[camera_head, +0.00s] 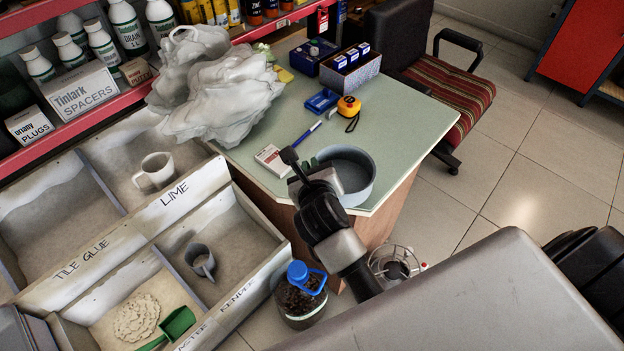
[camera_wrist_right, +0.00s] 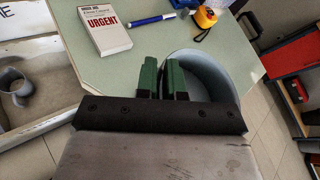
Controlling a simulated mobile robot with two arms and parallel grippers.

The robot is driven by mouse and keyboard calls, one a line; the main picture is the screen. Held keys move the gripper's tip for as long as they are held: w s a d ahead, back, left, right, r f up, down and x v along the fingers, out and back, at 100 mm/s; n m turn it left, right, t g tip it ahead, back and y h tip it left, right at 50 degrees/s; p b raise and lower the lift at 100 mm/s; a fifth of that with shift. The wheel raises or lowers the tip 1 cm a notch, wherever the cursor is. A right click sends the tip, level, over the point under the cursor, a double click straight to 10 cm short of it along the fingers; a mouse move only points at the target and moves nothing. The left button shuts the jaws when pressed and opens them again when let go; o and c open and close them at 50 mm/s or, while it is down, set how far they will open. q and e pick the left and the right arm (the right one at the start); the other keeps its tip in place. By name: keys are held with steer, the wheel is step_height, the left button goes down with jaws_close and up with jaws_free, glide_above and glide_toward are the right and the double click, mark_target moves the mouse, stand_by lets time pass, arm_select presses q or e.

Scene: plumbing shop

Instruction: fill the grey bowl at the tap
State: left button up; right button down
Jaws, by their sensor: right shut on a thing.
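The grey bowl (camera_head: 352,172) is at the near corner of the pale green table; I cannot tell whether it rests on it or is slightly raised. It looks upright, and I see no water in it. My right gripper (camera_head: 309,166) is at the bowl's left side. In the right wrist view its green fingers (camera_wrist_right: 163,80) are shut on the bowl's rim (camera_wrist_right: 205,57), one on each side of the wall. The gripper hides part of the bowl. No tap shows in either view. My left gripper is not in view.
On the table (camera_head: 408,130) are an URGENT box (camera_head: 272,160), a blue pen (camera_head: 311,132), an orange tape measure (camera_head: 348,107) and a crumpled plastic bag (camera_head: 222,95). Labelled bins (camera_head: 130,235) stand left. A striped chair (camera_head: 450,100) stands behind right. Floor is clear at right.

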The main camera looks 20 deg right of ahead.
steer(key=shift+f+b, duration=0.45)
steer(key=shift+f, duration=1.55)
steer(key=c, duration=1.2)
jaws_free()
steer(key=shift+c, duration=0.2)
steer(key=shift+s, duration=0.1)
steer(key=v, duration=1.2)
